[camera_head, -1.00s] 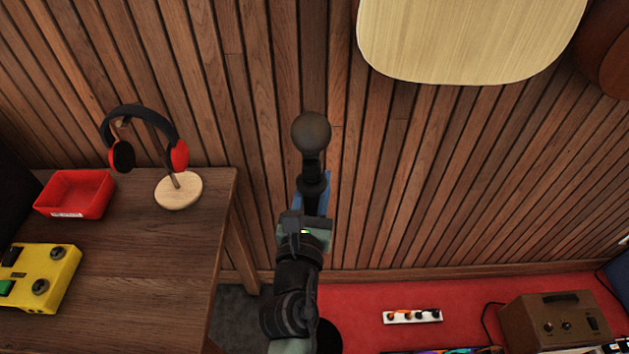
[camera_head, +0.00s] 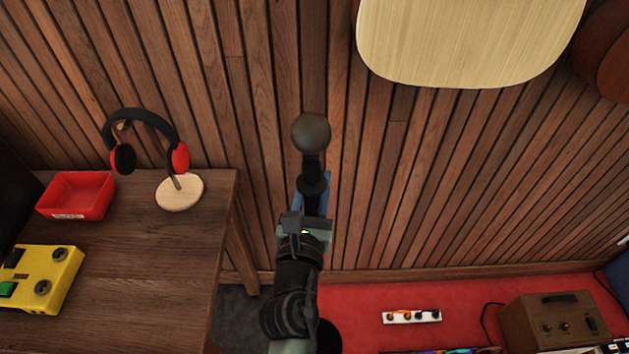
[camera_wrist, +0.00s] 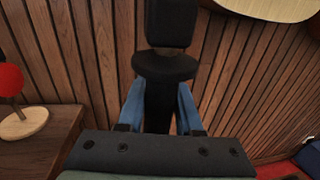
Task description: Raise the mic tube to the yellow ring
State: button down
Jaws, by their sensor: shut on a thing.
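The mic (camera_head: 311,132) is upright, with a round dark grey head in the head view. Its black tube (camera_head: 311,168) runs down from the head to a wider dark collar. My gripper (camera_head: 315,196) is shut on the tube just below that collar. In the wrist view the two blue fingers of my gripper (camera_wrist: 160,103) stand on either side of the black tube (camera_wrist: 158,112), under the wide collar (camera_wrist: 165,67). The lower end of the tube is hidden behind my gripper and arm. I see no yellow ring in either view.
A wooden desk (camera_head: 150,260) at left bears headphones (camera_head: 145,118) on a stand, a red tray (camera_head: 75,195) and a yellow pedal (camera_head: 45,278). A slatted wood wall (camera_head: 440,190) is behind. A pale wooden panel (camera_head: 470,40) hangs upper right. An amplifier (camera_head: 553,322) sits lower right.

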aim_at(305, 151)
notch_tip(305, 151, up, 16)
jog(key=p, duration=1.6)
jog(key=shift+f+p, duration=0.2)
jog(key=shift+p, duration=0.1)
jog(key=c, duration=0.6)
grip_release()
jog(key=shift+f, duration=0.1)
jog(key=s+b, duration=0.1)
jog(key=s, duration=0.2)
jog(key=s+a+b, duration=0.1)
jog(key=s, duration=0.3)
jog(key=s+a+b, duration=0.1)
jog(key=s, duration=0.3)
jog(key=shift+s+f, duration=0.15)
jog(key=shift+s, duration=0.8)
jog(key=shift+r, duration=0.2)
